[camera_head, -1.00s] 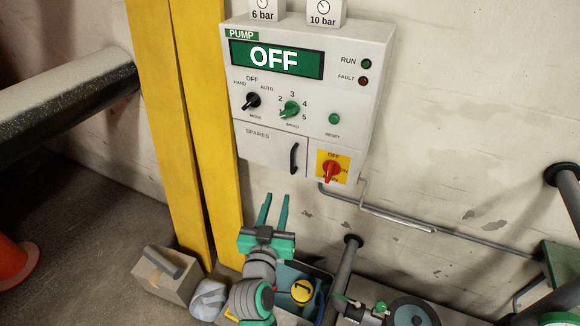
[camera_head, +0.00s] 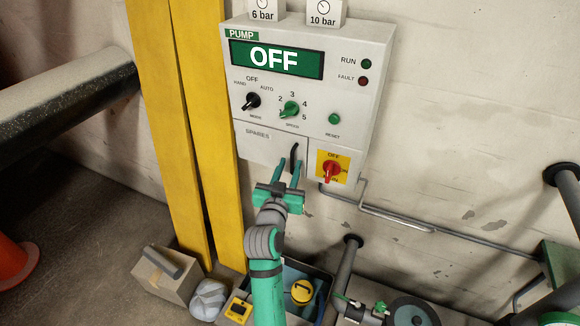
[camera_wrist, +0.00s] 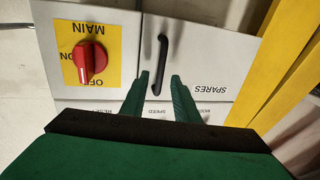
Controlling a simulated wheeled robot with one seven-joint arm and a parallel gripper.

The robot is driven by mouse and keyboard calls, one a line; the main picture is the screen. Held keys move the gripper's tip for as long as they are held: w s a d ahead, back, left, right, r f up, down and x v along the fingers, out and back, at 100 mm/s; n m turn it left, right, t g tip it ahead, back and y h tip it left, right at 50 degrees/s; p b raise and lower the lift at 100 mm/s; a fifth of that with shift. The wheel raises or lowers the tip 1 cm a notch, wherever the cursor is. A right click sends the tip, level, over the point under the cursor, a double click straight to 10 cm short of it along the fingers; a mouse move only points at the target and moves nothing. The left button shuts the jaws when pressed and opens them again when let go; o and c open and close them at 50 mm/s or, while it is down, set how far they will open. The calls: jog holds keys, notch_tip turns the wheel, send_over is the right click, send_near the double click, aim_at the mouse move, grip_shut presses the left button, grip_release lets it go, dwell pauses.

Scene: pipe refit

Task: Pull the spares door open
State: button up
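The spares door (camera_head: 262,150) is a pale grey panel at the lower left of the pump box, and it looks shut. Its black upright handle (camera_head: 294,157) is on the door's right side. In the wrist view the door (camera_wrist: 205,55) appears upside down, with the handle (camera_wrist: 159,62) between and just beyond the fingertips. My gripper (camera_head: 288,168) has green fingers, spread open, pointing up at the handle's lower part. In the wrist view the gripper (camera_wrist: 160,85) is open with a finger on each side of the handle's end. I cannot tell whether they touch it.
The red main switch (camera_head: 331,171) on its yellow plate sits close right of the handle. Yellow posts (camera_head: 208,120) stand left of the box. A grey conduit (camera_head: 400,219) runs below right. A bin (camera_head: 317,279) with a yellow round item (camera_head: 302,291) stands below.

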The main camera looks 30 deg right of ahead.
jog(key=shift+w+d, duration=0.3)
jog(key=shift+c, duration=0.3)
grip_shut()
jog(key=shift+s+a, duration=0.1)
jog(key=shift+a, duration=0.05)
